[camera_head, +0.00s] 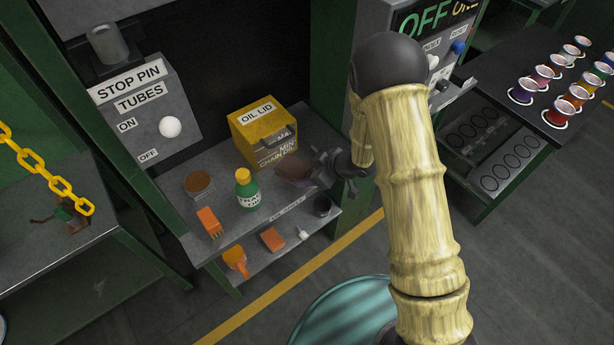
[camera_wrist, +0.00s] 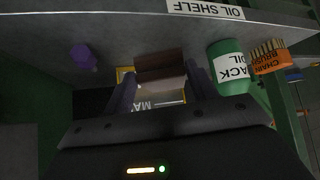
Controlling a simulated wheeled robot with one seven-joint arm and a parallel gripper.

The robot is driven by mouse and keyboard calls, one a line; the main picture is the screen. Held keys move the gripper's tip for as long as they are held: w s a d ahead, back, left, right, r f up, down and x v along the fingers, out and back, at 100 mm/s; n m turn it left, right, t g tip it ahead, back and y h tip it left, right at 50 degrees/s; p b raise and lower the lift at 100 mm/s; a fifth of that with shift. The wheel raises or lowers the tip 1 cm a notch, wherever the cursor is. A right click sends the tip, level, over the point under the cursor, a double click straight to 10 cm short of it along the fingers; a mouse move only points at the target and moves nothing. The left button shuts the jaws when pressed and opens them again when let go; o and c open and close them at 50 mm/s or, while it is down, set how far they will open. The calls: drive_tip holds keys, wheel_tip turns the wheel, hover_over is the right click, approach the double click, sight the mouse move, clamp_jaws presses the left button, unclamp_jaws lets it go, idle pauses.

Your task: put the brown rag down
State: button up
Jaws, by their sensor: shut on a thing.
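The brown rag (camera_head: 292,167) is a dark reddish-brown piece at the tip of my gripper (camera_head: 318,170), over the grey oil shelf (camera_head: 226,221) in front of the yellow oil lid box (camera_head: 262,130). In the wrist view the rag (camera_wrist: 160,68) lies between the two fingers of my gripper (camera_wrist: 160,88), which is shut on it. I cannot tell whether the rag touches the shelf. Part of it is hidden by the fingers.
A green oil bottle (camera_head: 247,190), a round brown-topped tin (camera_head: 199,184) and an orange brush (camera_head: 209,221) stand left of the rag. A small dark round item (camera_head: 322,206) is near the shelf's right end. A lower shelf holds orange items (camera_head: 272,239).

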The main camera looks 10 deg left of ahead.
drive_tip(key=shift+w+a+r, duration=0.1)
drive_tip(key=shift+a, duration=0.2)
drive_tip(key=shift+w+a+p, duration=0.15)
drive_tip(key=shift+a+p, duration=0.2)
drive_tip(key=shift+a, duration=0.2)
wheel_tip(320, 180, down, 3)
drive_tip(key=shift+d+r+p, duration=0.15)
drive_tip(key=shift+r+p, duration=0.05)
drive_tip(key=shift+p, duration=0.1)
drive_tip(key=shift+f, duration=0.5)
drive_tip(key=shift+f, duration=0.2)
drive_tip(key=o, duration=1.3)
drive_tip(key=shift+r, duration=0.1)
